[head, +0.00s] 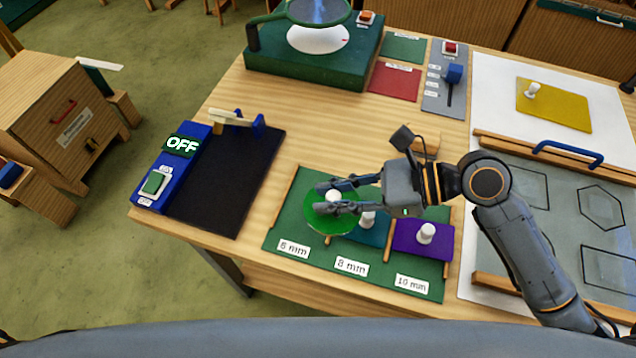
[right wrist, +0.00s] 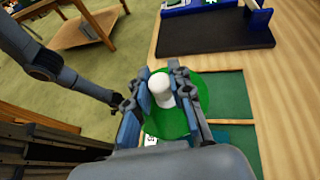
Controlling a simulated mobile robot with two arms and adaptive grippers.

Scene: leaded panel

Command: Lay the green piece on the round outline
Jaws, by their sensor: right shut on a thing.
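The green piece (head: 322,222) is a round disc with a white knob (head: 333,195). It is over the 6 mm end of the green rack, and I cannot tell whether it touches the rack. My right gripper (head: 334,197) is shut on its knob; the right wrist view shows the knob (right wrist: 161,88) between the fingers and the green disc (right wrist: 207,92) below. The glass panel (head: 560,210) at the right bears dark outlines, including a hexagon (head: 601,207) and four-sided shapes. My right arm covers part of it, and no round outline shows clearly. My left gripper is not in view.
The rack (head: 283,235) also holds a teal piece (head: 373,232) and a purple piece (head: 408,240), both knobbed. Wooden rails and a blue handle (head: 567,153) edge the panel. A yellow piece (head: 565,107) lies behind it. A black mat (head: 225,185) is at the left.

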